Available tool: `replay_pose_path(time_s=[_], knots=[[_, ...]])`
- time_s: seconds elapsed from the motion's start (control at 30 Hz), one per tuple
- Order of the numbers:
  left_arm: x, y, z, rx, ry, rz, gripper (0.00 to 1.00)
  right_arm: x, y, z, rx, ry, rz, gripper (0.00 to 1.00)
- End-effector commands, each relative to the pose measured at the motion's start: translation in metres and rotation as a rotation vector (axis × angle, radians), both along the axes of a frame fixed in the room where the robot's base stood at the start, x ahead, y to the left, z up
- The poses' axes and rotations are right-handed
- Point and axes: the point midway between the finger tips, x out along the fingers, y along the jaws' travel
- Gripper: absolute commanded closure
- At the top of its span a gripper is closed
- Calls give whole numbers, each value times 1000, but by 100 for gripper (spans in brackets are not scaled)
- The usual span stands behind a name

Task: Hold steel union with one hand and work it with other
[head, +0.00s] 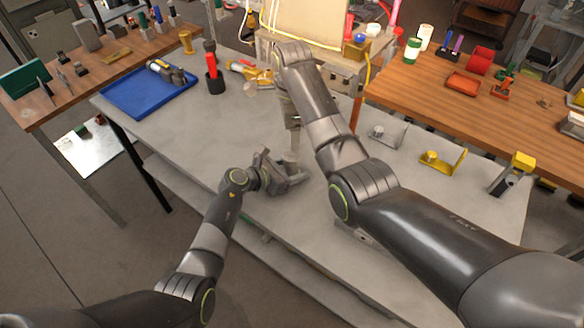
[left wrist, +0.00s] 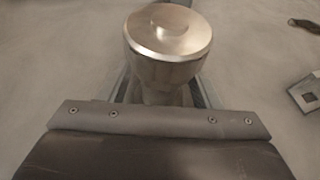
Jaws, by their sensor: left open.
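The steel union (head: 291,158) stands on the grey workbench (head: 190,130), a short metal cylinder with a wider round top. It shows large in the left wrist view (left wrist: 168,42), upright, with its lower part hidden behind my gripper. My left gripper (head: 288,174) is low over the bench, open, with its fingers on either side of the union. The contact cannot be made out. My right gripper (head: 293,122) points down above the union, partly behind my right arm. Its fingers are too small and covered to tell open from shut.
A blue tray (head: 130,103) with a tool lies at the bench's left, near a black cup (head: 214,84) holding a red-handled tool. A grey bracket (head: 388,134) and a yellow bracket (head: 443,161) stand to the right. Bare bench lies left of the union.

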Motion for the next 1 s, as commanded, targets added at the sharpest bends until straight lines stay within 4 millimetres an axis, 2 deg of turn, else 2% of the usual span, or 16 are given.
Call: replay_pose_path(time_s=[0.3, 0.73, 0.8, 0.9, 1.0], knots=[[1, -1, 0, 0, 0, 0, 42, 0, 0, 0, 0, 0, 0, 35], [1, -1, 0, 0, 0, 0, 99, 0, 0, 0, 0, 0, 0, 35], [1, -1, 0, -1, 1, 0, 100, 0, 0, 0, 0, 0, 0, 35], [1, -1, 0, -1, 1, 0, 100, 0, 0, 0, 0, 0, -6, 44], [1, -1, 0, -1, 1, 0, 100, 0, 0, 0, 0, 0, -46, 44]])
